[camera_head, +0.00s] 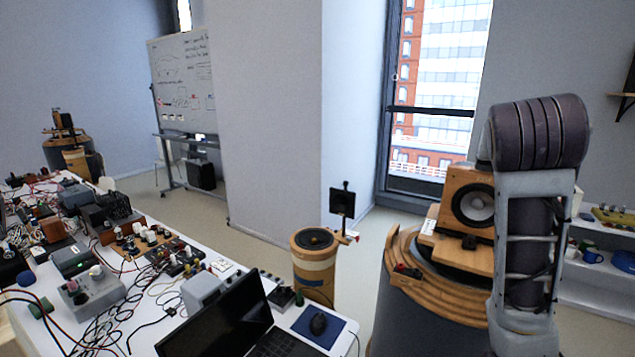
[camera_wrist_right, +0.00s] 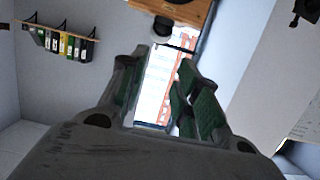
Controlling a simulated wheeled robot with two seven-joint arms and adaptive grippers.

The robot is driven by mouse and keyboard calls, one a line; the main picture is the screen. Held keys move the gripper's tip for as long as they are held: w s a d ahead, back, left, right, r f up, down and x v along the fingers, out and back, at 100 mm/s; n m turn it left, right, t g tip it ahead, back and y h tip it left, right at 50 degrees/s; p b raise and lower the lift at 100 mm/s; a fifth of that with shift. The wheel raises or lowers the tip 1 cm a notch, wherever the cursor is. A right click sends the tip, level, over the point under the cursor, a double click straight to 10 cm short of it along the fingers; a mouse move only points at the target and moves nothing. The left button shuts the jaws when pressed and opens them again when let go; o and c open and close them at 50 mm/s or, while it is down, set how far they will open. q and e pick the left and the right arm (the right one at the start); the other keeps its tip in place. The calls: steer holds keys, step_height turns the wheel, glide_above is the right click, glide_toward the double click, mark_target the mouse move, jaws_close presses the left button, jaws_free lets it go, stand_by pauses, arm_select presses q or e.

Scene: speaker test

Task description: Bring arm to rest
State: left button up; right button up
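My right arm (camera_head: 530,215) stands raised and bent at the right of the head view, in front of the speaker stand. Its gripper is not visible there. In the right wrist view my right gripper (camera_wrist_right: 160,80) shows its two green-padded fingers apart, with nothing between them but a view of the window behind. My left arm and left gripper are in neither view.
A wooden speaker (camera_head: 470,207) sits on a round wooden-topped stand (camera_head: 400,262) beside my right arm. A smaller cylinder stand (camera_head: 315,265) is left of it. The white bench (camera_head: 300,318) holds electronics, cables and a laptop (camera_head: 225,325). A low white shelf (camera_head: 600,290) stands right.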

steer(key=a+f+n+g+y, duration=0.2)
steer(key=a+f+n, duration=0.1)
steer(key=f, duration=1.3)
steer(key=a+f+n+g+y, duration=0.2)
steer(key=f+n, duration=0.1)
steer(key=f, duration=1.4)
steer(key=s+a+f+n+g+y, duration=0.1)
steer(key=s+a+f+g+y, duration=0.15)
steer(key=s+f, duration=0.95)
steer(key=s+a+f+n+g+y, duration=0.1)
steer(key=s+a+f+g+y, duration=0.15)
steer(key=s+f, duration=0.85)
step_height(320, 180, down, 36)
steer(key=s+g, duration=0.1)
steer(key=g, duration=0.1)
steer(key=s+d+f+h, duration=0.1)
steer(key=s+d+f, duration=0.2)
steer(key=s+f, duration=1.6)
steer(key=s, duration=0.3)
steer(key=shift+s+d+f+n+g, duration=0.2)
steer(key=shift+n+g, duration=0.1)
steer(key=shift+g, duration=0.1)
